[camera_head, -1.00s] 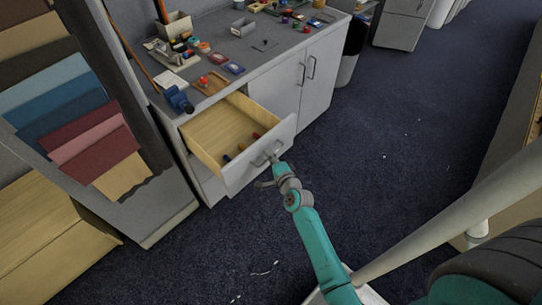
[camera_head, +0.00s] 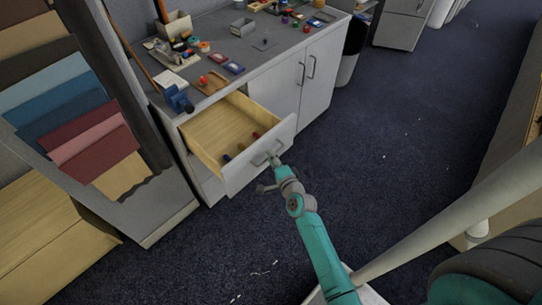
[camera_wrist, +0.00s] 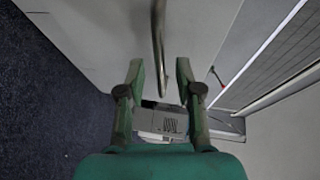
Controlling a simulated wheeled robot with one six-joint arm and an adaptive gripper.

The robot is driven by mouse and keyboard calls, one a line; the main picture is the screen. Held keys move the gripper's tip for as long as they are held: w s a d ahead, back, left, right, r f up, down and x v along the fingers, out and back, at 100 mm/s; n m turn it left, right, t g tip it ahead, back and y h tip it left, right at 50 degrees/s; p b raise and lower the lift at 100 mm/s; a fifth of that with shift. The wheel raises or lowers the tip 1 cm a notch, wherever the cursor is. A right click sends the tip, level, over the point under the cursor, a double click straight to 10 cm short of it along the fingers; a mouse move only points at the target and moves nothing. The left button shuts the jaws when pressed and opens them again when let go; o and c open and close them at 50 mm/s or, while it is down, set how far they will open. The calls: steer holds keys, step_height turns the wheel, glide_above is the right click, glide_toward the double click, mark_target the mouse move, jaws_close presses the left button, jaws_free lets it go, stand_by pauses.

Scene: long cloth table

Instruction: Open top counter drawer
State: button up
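The top counter drawer (camera_head: 258,157) stands pulled well out of the grey counter in the head view. Its pale wooden inside shows a few small coloured items. The drawer's metal handle (camera_head: 262,160) is on the front face; the handle also shows in the wrist view (camera_wrist: 158,38) as a curved bar. My gripper (camera_head: 276,163) is at the right end of the handle, in front of the drawer face. In the wrist view my gripper (camera_wrist: 159,68) has its two fingers apart, with the handle's near end in the gap and no finger visibly pressing on it.
The grey counter top (camera_head: 262,45) holds small jars, trays and a blue tool. Closed cupboard doors (camera_head: 318,75) are right of the drawer. A fabric sample display (camera_head: 75,120) stands left. The dark carpet (camera_head: 400,130) is clear to the right.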

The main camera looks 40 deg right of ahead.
steer(key=v, duration=1)
stand_by(0.3)
steer(key=s+a+n+y, duration=0.1)
steer(key=s+a+n, duration=0.4)
steer(key=s+a, duration=0.35)
steer(key=s+a+r+n+y, duration=0.2)
steer(key=s+a+r+n, duration=0.3)
steer(key=s+r+n, duration=0.3)
steer(key=s+a+r+n+y, duration=0.2)
steer(key=s+a+r+n, duration=0.4)
steer(key=s, duration=0.6)
step_height(320, 180, up, 2)
steer(key=shift+s+n+y, duration=0.25)
steer(key=shift+n+y, duration=0.15)
steer(key=shift+n, duration=0.8)
